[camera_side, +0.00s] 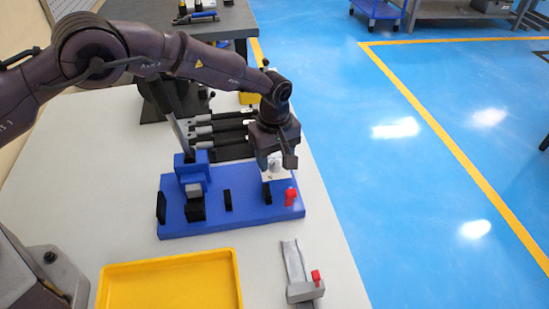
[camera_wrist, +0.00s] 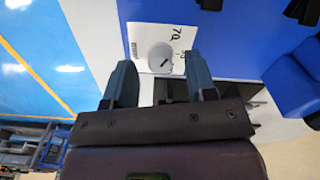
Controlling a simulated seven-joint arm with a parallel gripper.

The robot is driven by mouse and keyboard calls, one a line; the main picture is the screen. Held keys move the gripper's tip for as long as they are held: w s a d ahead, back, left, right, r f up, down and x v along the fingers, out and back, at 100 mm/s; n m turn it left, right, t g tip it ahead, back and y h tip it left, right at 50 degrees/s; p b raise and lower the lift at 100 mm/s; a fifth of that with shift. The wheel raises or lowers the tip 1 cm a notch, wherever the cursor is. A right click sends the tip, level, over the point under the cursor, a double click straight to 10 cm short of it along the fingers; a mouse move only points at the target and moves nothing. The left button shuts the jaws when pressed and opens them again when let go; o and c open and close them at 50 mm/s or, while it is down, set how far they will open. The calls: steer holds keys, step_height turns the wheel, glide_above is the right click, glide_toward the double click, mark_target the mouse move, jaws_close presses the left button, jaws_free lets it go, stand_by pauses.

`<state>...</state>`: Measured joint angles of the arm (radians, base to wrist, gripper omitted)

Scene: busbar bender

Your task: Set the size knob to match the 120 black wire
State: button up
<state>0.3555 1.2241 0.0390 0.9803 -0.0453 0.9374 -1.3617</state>
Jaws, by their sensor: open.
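The size knob (camera_wrist: 160,56) is a round light-grey dial with a short dark diagonal line, on a white plate in the wrist view. The figure "70" shows on the plate beside it, turned on its side; other marks are too small to read. My gripper (camera_wrist: 160,76) is open, with one finger to each side of the knob and no clear contact. In the side view my gripper (camera_side: 274,156) points down over the knob's plate (camera_side: 276,175) on the blue bender base (camera_side: 240,214). Several black wires (camera_side: 228,133) lie behind the base; I cannot read their sizes.
A blue block (camera_side: 193,170) with a slanted lever stands left on the base. A red part (camera_side: 290,197) sits at its right edge. A yellow tray (camera_side: 170,285) and a grey metal piece with a red knob (camera_side: 304,290) lie in front.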

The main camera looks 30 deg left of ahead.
steer(key=shift+f, duration=0.55)
steer(key=c, duration=0.9)
